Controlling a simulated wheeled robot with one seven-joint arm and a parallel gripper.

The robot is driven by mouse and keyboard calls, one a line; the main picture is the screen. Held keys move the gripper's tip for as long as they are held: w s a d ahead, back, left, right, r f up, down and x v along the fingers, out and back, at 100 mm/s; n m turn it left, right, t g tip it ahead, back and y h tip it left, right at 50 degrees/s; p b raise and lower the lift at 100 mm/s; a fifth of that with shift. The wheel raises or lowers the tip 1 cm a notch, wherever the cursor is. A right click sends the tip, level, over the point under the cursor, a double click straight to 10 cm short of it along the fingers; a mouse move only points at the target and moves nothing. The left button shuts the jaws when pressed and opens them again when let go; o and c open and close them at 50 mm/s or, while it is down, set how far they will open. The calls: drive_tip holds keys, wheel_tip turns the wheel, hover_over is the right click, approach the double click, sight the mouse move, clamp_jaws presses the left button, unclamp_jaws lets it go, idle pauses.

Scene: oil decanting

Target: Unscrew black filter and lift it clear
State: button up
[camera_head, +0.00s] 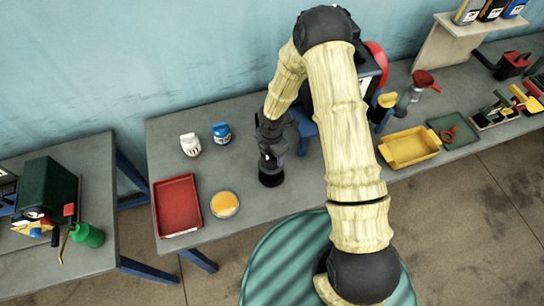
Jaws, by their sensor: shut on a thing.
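The black filter (270,179) is a short dark cylinder at the middle of the grey workbench, seen from above. My gripper (271,161) points down over it and is shut on it. The gripper covers the filter's upper part. Whether the filter touches the bench or hangs just above it, I cannot tell. A blue stand (304,127) with a dark body behind it is just to the right, mostly hidden by my arm.
Left of the gripper are a white bottle (190,145), a blue bottle (221,133), a red tray (177,205) and a round dish of yellow liquid (224,204). A yellow tray (409,147) and a red funnel (425,81) are to the right.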

drive_tip(key=shift+n, duration=0.5)
drive_tip(key=o, duration=1.2)
drive_tip(key=shift+c, duration=0.2)
wheel_tip(320, 180, up, 6)
drive_tip(key=p, duration=0.5)
